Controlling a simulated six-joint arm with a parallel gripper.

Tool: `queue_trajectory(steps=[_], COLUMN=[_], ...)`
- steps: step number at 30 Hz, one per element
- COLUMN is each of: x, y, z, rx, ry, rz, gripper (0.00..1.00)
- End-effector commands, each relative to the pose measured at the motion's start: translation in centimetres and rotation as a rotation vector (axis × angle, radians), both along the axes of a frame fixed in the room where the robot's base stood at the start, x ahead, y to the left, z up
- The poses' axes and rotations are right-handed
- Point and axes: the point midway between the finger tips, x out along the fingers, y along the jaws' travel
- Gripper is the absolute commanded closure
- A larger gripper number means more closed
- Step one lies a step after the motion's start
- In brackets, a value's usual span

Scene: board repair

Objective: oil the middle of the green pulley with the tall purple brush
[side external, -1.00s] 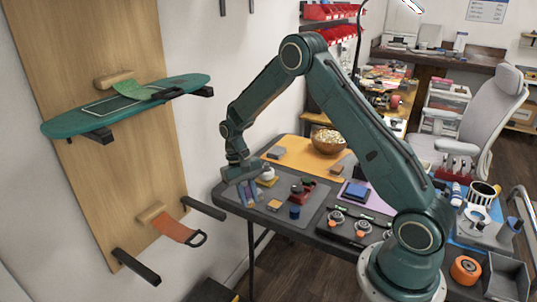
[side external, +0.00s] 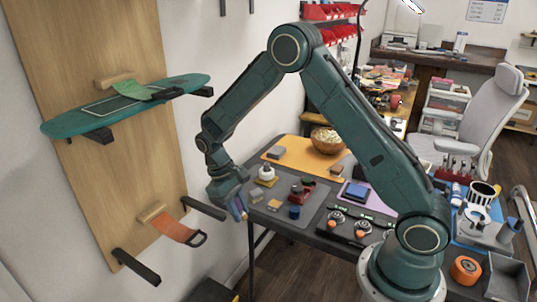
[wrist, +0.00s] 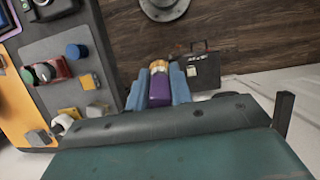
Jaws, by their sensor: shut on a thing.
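My gripper (wrist: 159,92) is shut on the purple brush (wrist: 159,88), whose orange-tan end points away from the wrist. In the side external view, my gripper (side external: 240,208) holds the brush beside the table's left edge, tilted. What looks like the green pulley (wrist: 42,72) sits at a small red holder (wrist: 57,70) on the grey mat, left of my gripper in the wrist view. The red holder also shows in the side external view (side external: 308,188), apart from my gripper; the pulley is too small there to make out surely.
A black panel with knobs (side external: 345,233) lies to the right. A wall shelf bracket (side external: 203,208) is close left of my gripper.

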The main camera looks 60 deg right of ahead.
Motion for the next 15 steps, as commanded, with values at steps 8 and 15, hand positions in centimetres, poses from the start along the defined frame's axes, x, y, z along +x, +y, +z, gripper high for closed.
queue_trajectory(steps=[8, 15], x=[1.9, 2.9], y=[-6.3, -13.9], z=[0.4, 1.1], rx=[0.007, 0.016], ry=[-0.063, -0.134], rz=[-0.013, -0.015], gripper=[1.0, 1.0])
